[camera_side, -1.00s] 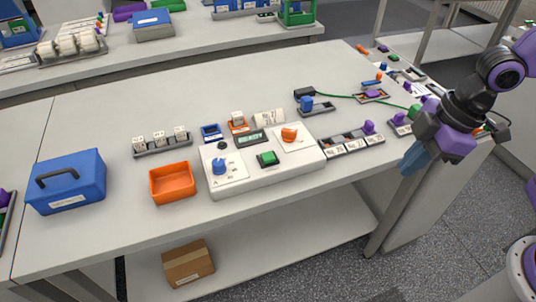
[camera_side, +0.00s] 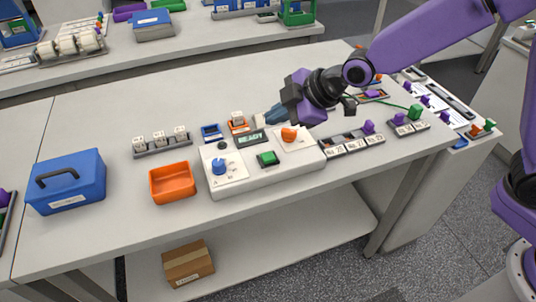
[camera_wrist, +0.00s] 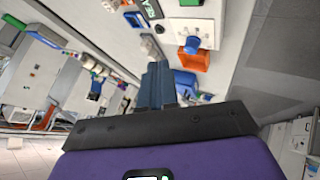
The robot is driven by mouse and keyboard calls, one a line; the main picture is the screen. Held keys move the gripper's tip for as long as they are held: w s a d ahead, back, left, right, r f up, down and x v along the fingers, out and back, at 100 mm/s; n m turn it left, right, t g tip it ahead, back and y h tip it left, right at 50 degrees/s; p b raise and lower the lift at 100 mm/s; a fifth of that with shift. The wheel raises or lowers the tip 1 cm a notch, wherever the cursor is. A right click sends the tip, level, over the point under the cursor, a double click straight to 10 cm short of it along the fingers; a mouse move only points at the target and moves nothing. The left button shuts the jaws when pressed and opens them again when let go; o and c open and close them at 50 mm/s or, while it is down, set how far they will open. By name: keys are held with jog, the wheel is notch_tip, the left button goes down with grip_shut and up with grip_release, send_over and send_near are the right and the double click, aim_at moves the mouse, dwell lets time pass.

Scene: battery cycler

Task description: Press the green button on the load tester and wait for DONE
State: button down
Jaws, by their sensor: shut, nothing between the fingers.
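The load tester (camera_side: 240,178) is a white box on the bench in the side view. Its green button (camera_side: 267,158) sits at the middle of the front edge, unobstructed. The small display (camera_side: 251,141) above the button seems to read READY. A blue knob (camera_side: 219,167) is on the left and an orange knob (camera_side: 289,134) on the right. My gripper (camera_side: 270,118) is shut and empty, over the tester's back edge, apart from the button. In the wrist view its blue-grey fingers (camera_wrist: 158,82) are together; the blue knob also shows (camera_wrist: 192,45), and the green button is not visible.
An orange bin (camera_side: 172,184) and a blue toolbox (camera_side: 66,182) stand left of the tester. A rack of white blocks (camera_side: 162,142) lies behind the bin. A labelled tray (camera_side: 352,144) is to the right. The front strip of the bench is clear.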

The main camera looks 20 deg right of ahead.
aim_at(271, 157)
jog(key=shift+w+a, duration=0.35)
jog(key=shift+w, duration=0.25)
jog(key=shift+f, duration=4.45)
jog(key=shift+f, duration=0.1)
jog(key=shift+f, duration=0.3)
jog(key=shift+f, duration=0.5)
jog(key=shift+r, duration=0.95)
jog(key=shift+r, duration=0.1)
